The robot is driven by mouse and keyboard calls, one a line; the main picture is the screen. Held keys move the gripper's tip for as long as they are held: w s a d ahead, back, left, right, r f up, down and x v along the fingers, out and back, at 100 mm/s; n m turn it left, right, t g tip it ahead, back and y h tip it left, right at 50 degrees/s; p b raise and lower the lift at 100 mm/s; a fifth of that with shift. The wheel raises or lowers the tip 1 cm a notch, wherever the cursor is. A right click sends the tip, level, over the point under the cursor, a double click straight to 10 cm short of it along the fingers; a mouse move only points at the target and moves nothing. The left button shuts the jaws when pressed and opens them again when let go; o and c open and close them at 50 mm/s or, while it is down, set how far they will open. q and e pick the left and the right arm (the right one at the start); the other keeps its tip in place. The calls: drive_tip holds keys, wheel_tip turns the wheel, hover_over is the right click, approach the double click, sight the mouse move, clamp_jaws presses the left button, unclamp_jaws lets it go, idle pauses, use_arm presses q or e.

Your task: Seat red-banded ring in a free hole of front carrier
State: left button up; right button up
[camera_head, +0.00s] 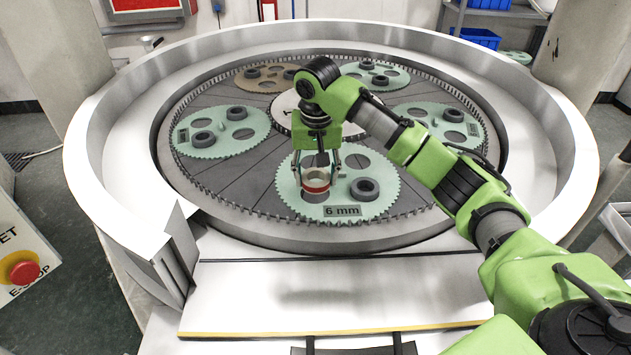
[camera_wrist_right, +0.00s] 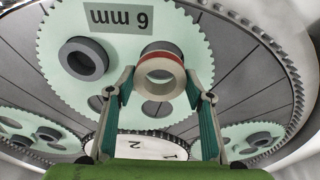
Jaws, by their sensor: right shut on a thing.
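The front carrier (camera_head: 345,208) is a pale green toothed disc marked "6 mm"; it also fills the middle of the wrist view (camera_wrist_right: 75,25). My right gripper (camera_head: 317,180) points down over its left-front part, shut on the red-banded ring (camera_head: 316,175). The pale ring with its red band shows between the fingertips in the wrist view (camera_wrist_right: 160,74). A dark grey round area, apparently a hole, lies directly under the ring and is partly hidden; I cannot tell the gap. A grey ring (camera_head: 365,188) sits to the right on the same carrier. My left gripper is out of view.
Other carriers lie around the plate: green ones at left (camera_head: 245,140), back right (camera_head: 375,72) and right (camera_head: 440,137), and a brown one (camera_head: 262,85) at the back. Several hold grey rings. A raised white rim (camera_head: 110,110) surrounds them.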

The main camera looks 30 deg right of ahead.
sight(315, 196)
drive_tip(key=f+p, duration=0.2)
drive_tip(key=f, duration=0.1)
drive_tip(key=shift+w, duration=0.2)
drive_tip(key=shift+f, duration=0.2)
drive_tip(key=shift+f, duration=0.15)
drive_tip(key=shift+s+a+f, duration=0.2)
drive_tip(key=shift+s+f, duration=0.15)
drive_tip(key=shift+f, duration=0.15)
drive_tip(key=o, duration=1.1)
drive_tip(key=shift+o, duration=1.4)
drive_tip(key=shift+f, duration=0.15)
drive_tip(key=shift+w+f, duration=0.1)
drive_tip(key=shift+w, duration=0.05)
